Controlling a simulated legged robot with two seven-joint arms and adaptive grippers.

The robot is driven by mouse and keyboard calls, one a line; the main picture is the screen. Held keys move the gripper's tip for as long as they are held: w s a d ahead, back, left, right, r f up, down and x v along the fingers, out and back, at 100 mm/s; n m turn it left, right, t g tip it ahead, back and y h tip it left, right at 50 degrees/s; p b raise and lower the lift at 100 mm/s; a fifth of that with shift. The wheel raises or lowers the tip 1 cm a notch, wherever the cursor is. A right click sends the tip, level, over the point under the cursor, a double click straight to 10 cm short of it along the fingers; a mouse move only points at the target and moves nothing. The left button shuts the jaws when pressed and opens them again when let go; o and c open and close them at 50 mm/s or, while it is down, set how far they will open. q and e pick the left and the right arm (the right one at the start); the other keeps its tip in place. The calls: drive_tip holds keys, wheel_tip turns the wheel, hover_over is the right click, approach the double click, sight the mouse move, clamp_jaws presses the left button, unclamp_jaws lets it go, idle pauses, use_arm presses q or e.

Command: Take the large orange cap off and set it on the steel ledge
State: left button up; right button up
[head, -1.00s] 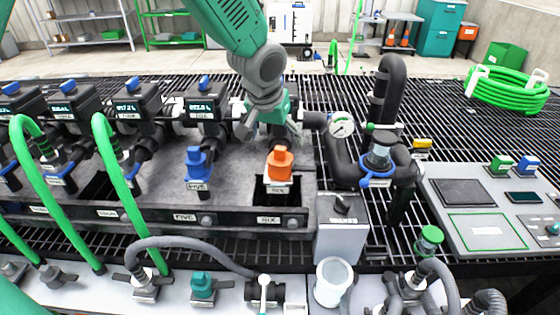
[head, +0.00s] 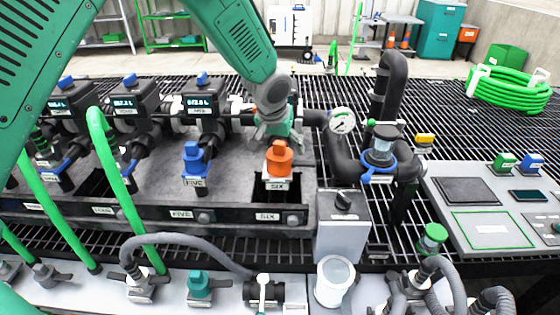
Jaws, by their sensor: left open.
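The large orange cap (head: 279,160) sits upright on the fitting marked SIX, in the middle of the head view. My left gripper (head: 276,132) reaches down from above and is just above and behind the cap. Its fingers are open and hold nothing; I cannot tell whether they touch the cap, which partly hides the fingertips. The light grey steel ledge (head: 100,291) runs along the front below the manifold. My right gripper is not in view.
A blue cap (head: 196,160) stands at FIVE, left of the orange one. A pressure gauge (head: 341,121) and thick black pipe (head: 392,80) stand close to the right. Hoses, valves and a white cup (head: 334,282) crowd the ledge, with bare patches between them.

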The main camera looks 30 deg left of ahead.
use_arm(q)
drive_tip(key=x, duration=0.2)
drive_tip(key=shift+w+f, duration=0.1)
drive_tip(key=shift+f, duration=0.3)
drive_tip(key=shift+r, duration=0.1)
drive_tip(key=shift+c, duration=1.3)
drive_tip(key=c, duration=1.1)
drive_tip(key=shift+c, duration=0.2)
wheel_tip(320, 180, up, 10)
drive_tip(key=shift+r+p, duration=0.1)
drive_tip(key=shift+p, duration=1.05)
